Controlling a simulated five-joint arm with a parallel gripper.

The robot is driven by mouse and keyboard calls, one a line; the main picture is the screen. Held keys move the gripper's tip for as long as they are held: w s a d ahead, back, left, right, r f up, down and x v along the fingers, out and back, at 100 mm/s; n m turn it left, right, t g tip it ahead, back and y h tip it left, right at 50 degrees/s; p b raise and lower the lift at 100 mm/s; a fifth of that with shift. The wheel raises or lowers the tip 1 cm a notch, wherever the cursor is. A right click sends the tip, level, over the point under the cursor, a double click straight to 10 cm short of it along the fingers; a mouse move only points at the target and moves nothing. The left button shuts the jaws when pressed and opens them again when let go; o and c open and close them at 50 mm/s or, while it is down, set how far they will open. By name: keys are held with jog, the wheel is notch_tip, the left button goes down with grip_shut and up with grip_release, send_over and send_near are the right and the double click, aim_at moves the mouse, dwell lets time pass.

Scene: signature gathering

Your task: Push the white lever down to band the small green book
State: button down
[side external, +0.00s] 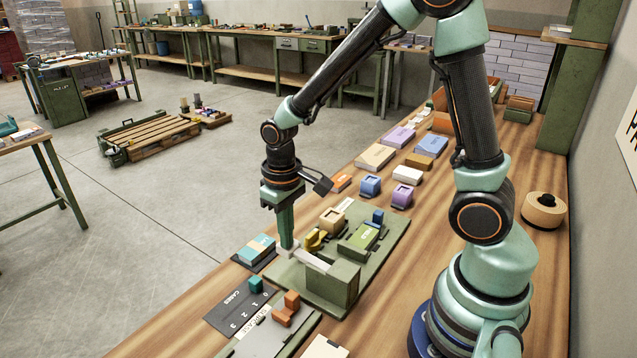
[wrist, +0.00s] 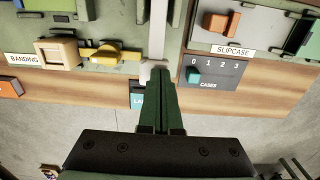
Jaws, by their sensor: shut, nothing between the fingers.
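The white lever (side external: 309,259) reaches from a green block (side external: 338,286) on the banding plate, and its free end is at my gripper. It looks nearly level. In the wrist view the lever (wrist: 157,32) runs straight away from my fingertips. My gripper (side external: 286,246) is shut and empty, pointing down at the lever's end. In the wrist view the closed fingertips (wrist: 157,78) meet or nearly meet that end; I cannot tell if they press on it. The small green book (side external: 364,236) lies in a green cradle on the plate, behind the lever block.
A yellow piece (side external: 315,241) and a beige block (side external: 332,220) stand on the plate near the lever. The cases board (side external: 238,309) and an orange slipcase piece (side external: 287,310) are in front. Several coloured books lie behind.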

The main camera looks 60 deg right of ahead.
jog(key=shift+f, duration=1.85)
dwell(0.6)
jog(key=shift+r, duration=4.55)
jog(key=shift+r, duration=0.25)
jog(key=s+d+r+t, duration=0.2)
jog(key=s+r+t, duration=0.3)
jog(key=r, duration=0.5)
jog(key=shift+s+d+r+t, duration=0.15)
jog(key=shift+s+r+t, duration=0.15)
jog(key=shift+s, duration=0.45)
